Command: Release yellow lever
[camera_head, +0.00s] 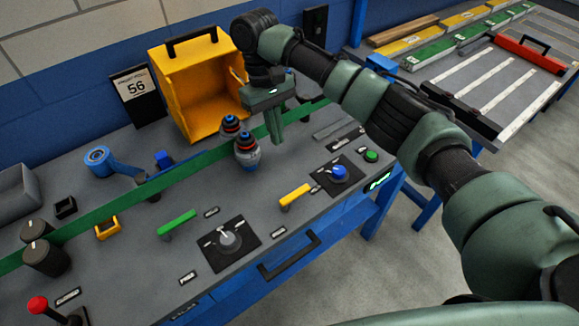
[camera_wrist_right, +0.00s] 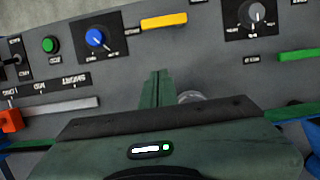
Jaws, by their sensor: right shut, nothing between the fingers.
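The yellow lever (camera_head: 295,196) lies on the grey panel between the grey knob and the blue knob. It also shows at the top of the right wrist view (camera_wrist_right: 164,20). My right gripper (camera_head: 279,138) is over the panel, behind the yellow lever and apart from it. Its green fingers are together and empty, and they also show in the wrist view (camera_wrist_right: 158,83) below the lever. Nothing touches the lever. My left gripper is not in view.
A blue knob (camera_head: 339,172) and a green button (camera_head: 372,156) are right of the lever. A grey knob (camera_head: 230,240) and a green lever (camera_head: 177,224) are to its left. Dark-topped bottles (camera_head: 247,150) stand near my gripper. A yellow bin (camera_head: 190,95) is behind.

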